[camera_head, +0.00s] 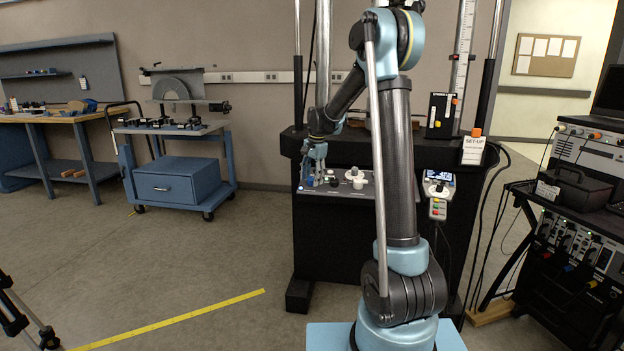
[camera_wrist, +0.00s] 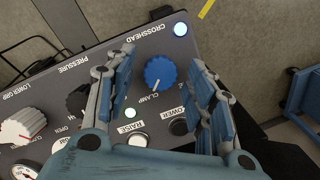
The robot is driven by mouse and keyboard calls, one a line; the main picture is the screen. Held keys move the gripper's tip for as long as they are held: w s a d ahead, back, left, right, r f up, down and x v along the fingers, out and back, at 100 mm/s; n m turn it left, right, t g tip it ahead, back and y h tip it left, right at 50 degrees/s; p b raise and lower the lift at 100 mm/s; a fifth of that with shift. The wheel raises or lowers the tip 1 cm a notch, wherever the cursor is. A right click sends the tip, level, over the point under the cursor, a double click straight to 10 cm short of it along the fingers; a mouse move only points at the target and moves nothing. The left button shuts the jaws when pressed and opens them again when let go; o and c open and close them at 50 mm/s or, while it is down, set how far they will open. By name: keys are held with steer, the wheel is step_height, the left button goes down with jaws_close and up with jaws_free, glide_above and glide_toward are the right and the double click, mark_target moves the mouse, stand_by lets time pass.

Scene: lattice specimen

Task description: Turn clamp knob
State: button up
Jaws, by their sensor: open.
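The clamp knob (camera_wrist: 160,73) is blue and round with a white pointer mark, set on a dark control panel (camera_wrist: 110,60) above the printed word CLAMP. My gripper (camera_wrist: 165,85) is open, with one finger on each side of the blue knob in the wrist view. Gaps show between the knob and both fingers; whether either touches it cannot be told. In the head view my gripper (camera_head: 315,160) hangs over the left end of the panel (camera_head: 350,188), and the knob is small there, below the fingers.
Near the knob are a lit white lamp (camera_wrist: 180,29), a RAISE button (camera_wrist: 138,139) and a LOWER button (camera_wrist: 179,127). A pendant (camera_head: 438,193) hangs right of the panel. Open floor lies left.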

steer(key=c, duration=1.1)
steer(key=shift+o, duration=0.2)
steer(key=shift+n, duration=0.3)
steer(key=n, duration=0.3)
steer(key=shift+w+a+n+h, duration=0.1)
steer(key=shift+a+n+h, duration=0.05)
steer(key=shift+n+h, duration=0.2)
steer(key=n+h, duration=0.1)
steer(key=n, duration=0.3)
steer(key=shift+a+g, duration=0.1)
steer(key=shift+g, duration=0.2)
steer(key=n+h, duration=0.1)
steer(key=n, duration=0.3)
steer(key=shift+a+n, duration=0.1)
steer(key=shift+n, duration=0.25)
steer(key=shift+n+t+h, duration=0.4)
steer(key=shift+n+h, duration=0.05)
steer(key=shift+n, duration=1.75)
